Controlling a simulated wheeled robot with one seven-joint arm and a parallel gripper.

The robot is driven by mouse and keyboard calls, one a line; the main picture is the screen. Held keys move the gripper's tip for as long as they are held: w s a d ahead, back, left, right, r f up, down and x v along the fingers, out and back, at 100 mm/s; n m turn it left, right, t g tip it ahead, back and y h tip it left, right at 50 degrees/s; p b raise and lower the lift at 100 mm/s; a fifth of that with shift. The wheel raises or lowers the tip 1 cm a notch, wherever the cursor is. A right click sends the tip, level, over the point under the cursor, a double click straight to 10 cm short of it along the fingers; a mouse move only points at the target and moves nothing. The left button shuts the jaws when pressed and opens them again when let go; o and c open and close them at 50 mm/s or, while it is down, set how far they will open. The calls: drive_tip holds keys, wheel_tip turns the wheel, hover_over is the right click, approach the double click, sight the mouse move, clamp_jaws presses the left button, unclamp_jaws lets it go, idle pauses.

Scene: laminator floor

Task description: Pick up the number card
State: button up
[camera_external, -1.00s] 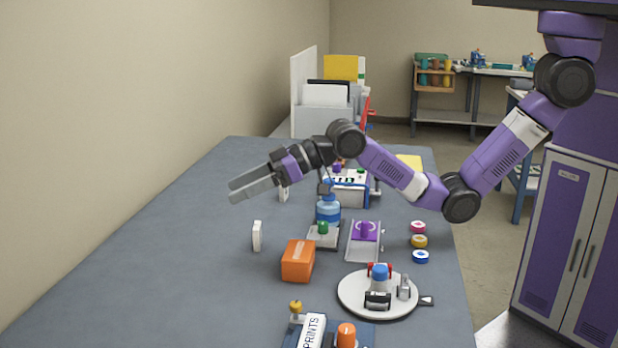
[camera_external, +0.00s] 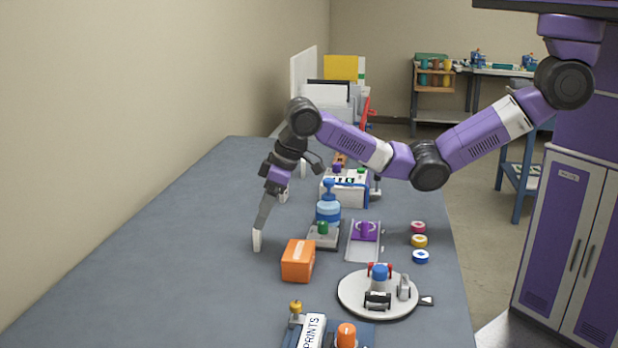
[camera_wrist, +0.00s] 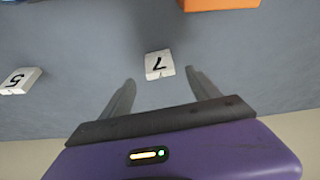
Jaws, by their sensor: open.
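A white number card marked 7 (camera_wrist: 158,62) stands on the grey table and shows ahead of and between my fingertips in the wrist view. In the outside view the card (camera_external: 257,241) is upright, left of the orange box, and my fingers end right at its top. My gripper (camera_wrist: 160,78) is open, with one finger to each side of the card's line. In the outside view my gripper (camera_external: 262,222) points down at the card. A second white card marked 5 (camera_wrist: 19,80) stands to the left in the wrist view.
An orange box (camera_external: 298,261) stands close to the right of the card. The table (camera_external: 170,260) is clear toward the wall.

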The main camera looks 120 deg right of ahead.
sight(257, 236)
drive_tip(key=x, duration=0.5)
drive_tip(key=shift+c, duration=0.2)
drive_tip(key=c, duration=1.4)
